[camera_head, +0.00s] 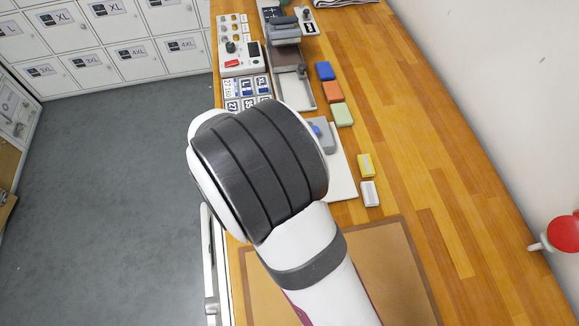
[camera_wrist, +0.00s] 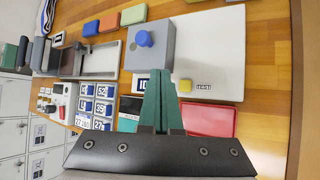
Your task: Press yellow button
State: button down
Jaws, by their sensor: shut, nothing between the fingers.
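A small yellow button-like piece (camera_wrist: 185,85) sits on the white board (camera_wrist: 225,60) in the wrist view, beside a small printed label (camera_wrist: 203,87). My gripper (camera_wrist: 160,76) has its green fingers closed together and empty, just left of the yellow piece in the picture. Whether the fingertips touch anything beneath is unclear. In the head view my arm hides the gripper and the yellow piece; part of the white board (camera_head: 343,180) shows beside it.
A grey block with a blue knob (camera_wrist: 145,38) stands on the board near my fingertips. A red tray (camera_wrist: 208,119) lies close to the fingers. A control box (camera_head: 237,45), number tiles (camera_head: 247,87) and a yellow block (camera_head: 366,165) are on the bench. The bench's right side is mostly clear.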

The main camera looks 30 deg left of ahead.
notch_tip(320, 180, down, 6)
jog(key=shift+f, duration=0.25)
dwell(2.0)
jog(key=shift+f, duration=0.4)
jog(key=shift+f, duration=0.45)
dwell(0.5)
jog(key=shift+r, duration=0.9)
jog(key=shift+r, duration=0.1)
jog(key=shift+r, duration=2.4)
